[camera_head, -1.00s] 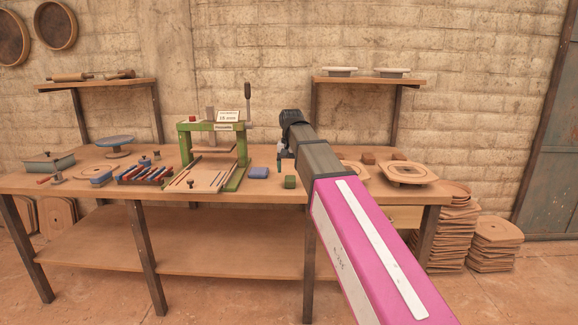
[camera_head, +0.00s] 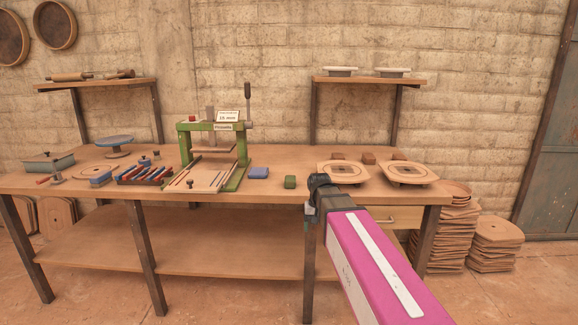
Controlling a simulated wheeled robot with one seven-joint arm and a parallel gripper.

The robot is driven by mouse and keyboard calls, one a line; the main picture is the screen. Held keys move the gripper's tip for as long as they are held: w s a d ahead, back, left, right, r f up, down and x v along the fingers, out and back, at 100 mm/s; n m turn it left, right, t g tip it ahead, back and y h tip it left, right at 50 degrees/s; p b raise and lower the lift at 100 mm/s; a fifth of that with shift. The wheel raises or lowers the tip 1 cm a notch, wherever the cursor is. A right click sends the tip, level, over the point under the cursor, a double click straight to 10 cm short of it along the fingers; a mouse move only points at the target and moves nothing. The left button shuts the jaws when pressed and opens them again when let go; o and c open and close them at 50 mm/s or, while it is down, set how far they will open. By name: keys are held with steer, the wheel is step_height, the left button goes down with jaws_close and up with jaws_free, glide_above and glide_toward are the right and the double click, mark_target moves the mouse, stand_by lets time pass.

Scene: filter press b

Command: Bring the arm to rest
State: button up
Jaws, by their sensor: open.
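My arm is a pink link with a white stripe, coming in from the lower right. My gripper (camera_head: 310,215) is at the dark end of the arm, just in front of the workbench's (camera_head: 270,158) front edge. It is small in the picture and partly hidden by the wrist. No object shows in it. The green press (camera_head: 242,160) stands on the bench to the left of my gripper, apart from it.
Plates with ring patterns (camera_head: 408,172) lie at the right. A rack of coloured tools (camera_head: 145,176) is at the left. Floor in front is clear.

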steer(key=s+d+f, duration=0.4)
steer(key=s+f, duration=0.2)
steer(key=f, duration=0.2)
steer(key=s+d+f, duration=0.4)
steer(key=s+f, duration=0.2)
steer(key=f, duration=0.1)
steer(key=shift+s+d+f, duration=0.15)
steer(key=shift+s+f, duration=0.15)
steer(key=shift+f, duration=0.1)
